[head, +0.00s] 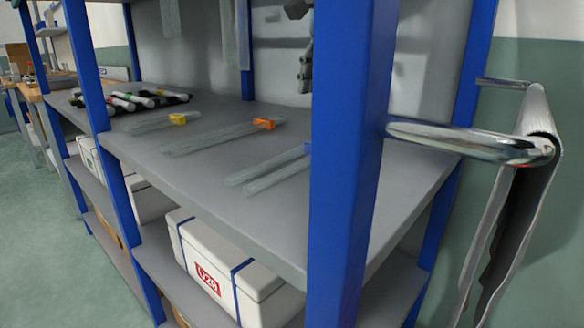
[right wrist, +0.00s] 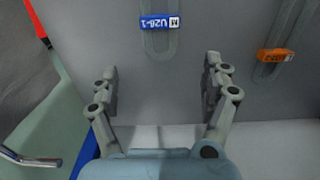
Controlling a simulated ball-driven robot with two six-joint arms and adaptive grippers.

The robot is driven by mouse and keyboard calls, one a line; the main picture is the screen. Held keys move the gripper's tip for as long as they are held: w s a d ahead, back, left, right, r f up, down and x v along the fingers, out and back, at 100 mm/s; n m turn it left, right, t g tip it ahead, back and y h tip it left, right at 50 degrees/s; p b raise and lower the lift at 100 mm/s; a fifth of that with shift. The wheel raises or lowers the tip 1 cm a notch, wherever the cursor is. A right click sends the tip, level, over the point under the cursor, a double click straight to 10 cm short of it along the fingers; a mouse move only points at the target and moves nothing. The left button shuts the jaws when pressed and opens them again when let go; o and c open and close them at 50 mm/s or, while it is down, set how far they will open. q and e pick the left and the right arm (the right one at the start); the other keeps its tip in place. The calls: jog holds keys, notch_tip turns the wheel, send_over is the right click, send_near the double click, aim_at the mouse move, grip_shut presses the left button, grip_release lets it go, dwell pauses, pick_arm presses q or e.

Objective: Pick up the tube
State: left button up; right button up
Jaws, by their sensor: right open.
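Clear U-shaped tubes lie on the grey shelf, each with a coloured tag. One tube (head: 262,178) has a blue tag, partly hidden by the blue post; in the right wrist view this tube (right wrist: 157,50) shows its bent end and a blue tag (right wrist: 160,23) reading U28-1. Another tube (head: 215,138) has an orange tag (head: 265,124), and its tag also shows in the right wrist view (right wrist: 275,56). A third tube (head: 152,124) has a yellow tag. My right gripper (right wrist: 160,82) is open and empty, short of the blue-tagged tube. In the head view it (head: 299,50) is partly hidden behind the post. My left gripper is out of view.
A blue post (head: 345,150) stands in front of the shelf (head: 225,195). Several markers (head: 135,100) lie at its far end. Clear tubes hang (head: 235,35) at the back. White boxes (head: 235,270) sit on the lower shelf. A metal rail (head: 470,140) juts out at right.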

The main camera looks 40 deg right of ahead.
notch_tip(320, 180, down, 4)
jog(key=shift+f+b, duration=0.1)
jog(key=shift+b, duration=0.2)
jog(key=f, duration=0.3)
jog(key=f+b, duration=0.1)
jog(key=f, duration=0.1)
jog(key=shift+d+f, duration=0.25)
jog(key=shift+f, duration=0.15)
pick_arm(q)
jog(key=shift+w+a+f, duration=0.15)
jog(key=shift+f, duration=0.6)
pick_arm(e)
jog(key=shift+c, duration=0.3)
jog(key=c, duration=1.3)
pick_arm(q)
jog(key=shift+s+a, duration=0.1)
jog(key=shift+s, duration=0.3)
pick_arm(e)
jog(key=shift+r, duration=0.2)
